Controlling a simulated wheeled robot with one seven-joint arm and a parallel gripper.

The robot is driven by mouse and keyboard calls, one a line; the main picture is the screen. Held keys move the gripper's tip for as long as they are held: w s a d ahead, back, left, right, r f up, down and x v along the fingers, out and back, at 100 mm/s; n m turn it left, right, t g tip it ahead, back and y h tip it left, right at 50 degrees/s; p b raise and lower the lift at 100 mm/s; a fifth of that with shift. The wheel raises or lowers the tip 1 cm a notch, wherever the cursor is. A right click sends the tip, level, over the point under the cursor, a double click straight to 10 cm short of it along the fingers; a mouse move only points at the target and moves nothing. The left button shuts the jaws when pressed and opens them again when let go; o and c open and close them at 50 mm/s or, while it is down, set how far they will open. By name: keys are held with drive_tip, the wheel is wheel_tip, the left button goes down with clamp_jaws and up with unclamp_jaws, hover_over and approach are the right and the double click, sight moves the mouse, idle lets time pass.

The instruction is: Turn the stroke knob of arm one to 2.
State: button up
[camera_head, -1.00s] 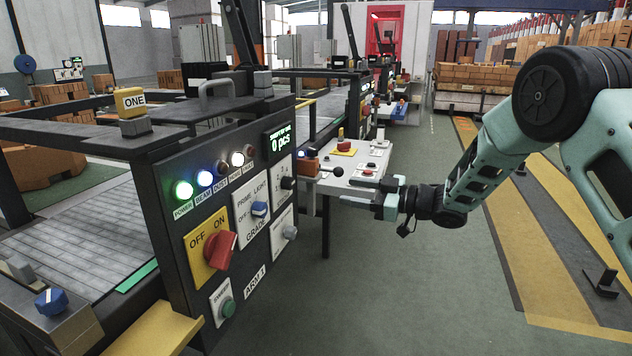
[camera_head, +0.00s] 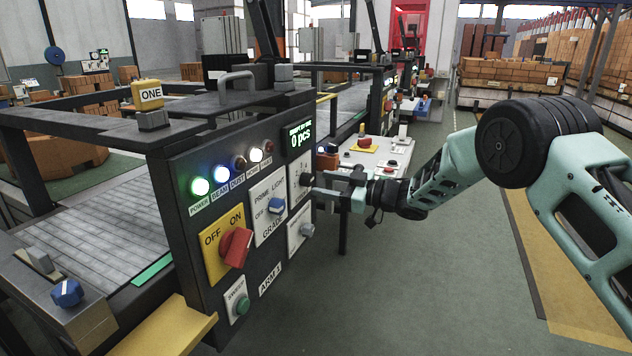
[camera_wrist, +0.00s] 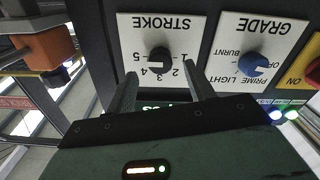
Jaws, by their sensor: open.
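The stroke knob (camera_wrist: 159,61) is black and sits on a white plate marked STROKE (camera_wrist: 187,27), upside down in the wrist view, with a scale from 1 to 5. I cannot tell surely which number it points to. My gripper (camera_wrist: 160,70) is open, its two fingers reaching toward the knob's left and right sides. Whether they touch it is unclear. In the head view my gripper (camera_head: 318,191) is right in front of the arm-one panel (camera_head: 262,268), at the stroke plate (camera_head: 294,171), and partly hides that area.
The blue grade knob (camera_wrist: 252,64) is beside the stroke plate. The panel also has a red-and-yellow switch (camera_head: 235,248), a green button (camera_head: 242,306) and a grey knob (camera_head: 307,230) below the stroke plate. A white-topped control desk (camera_head: 375,158) stands behind my gripper. Floor right of the panel is clear.

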sight(311, 181)
drive_tip(key=shift+x, duration=1.7)
drive_tip(key=c, duration=1)
drive_tip(key=shift+o, duration=0.2)
